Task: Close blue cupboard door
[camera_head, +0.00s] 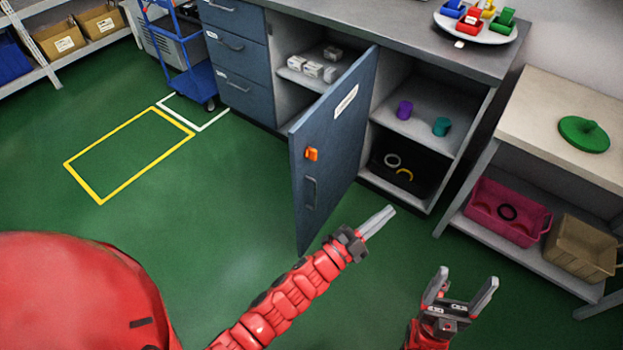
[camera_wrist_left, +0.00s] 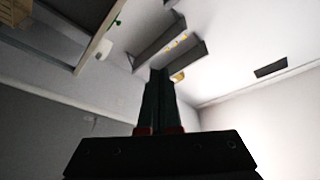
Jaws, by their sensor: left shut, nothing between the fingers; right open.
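The blue cupboard door (camera_head: 335,150) stands wide open in the head view, swung out from the grey-topped bench. It carries a white label, an orange piece (camera_head: 311,154) and a dark handle (camera_head: 311,192). The cupboard shelves show on both sides of it. My left gripper (camera_head: 378,221) is shut and empty, just right of the door's lower part; I cannot tell whether its arm touches the door. In the left wrist view its fingers (camera_wrist_left: 162,95) are together. My right gripper (camera_head: 462,287) is open and empty over the floor, further right and nearer.
White boxes (camera_head: 312,69) sit on the left shelf. A purple cup (camera_head: 404,110) and a teal cup (camera_head: 441,126) stand on the right shelf. A side table (camera_head: 545,120) with bins below stands at right. A blue cart (camera_head: 188,78) is at left. The green floor left of the door is clear.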

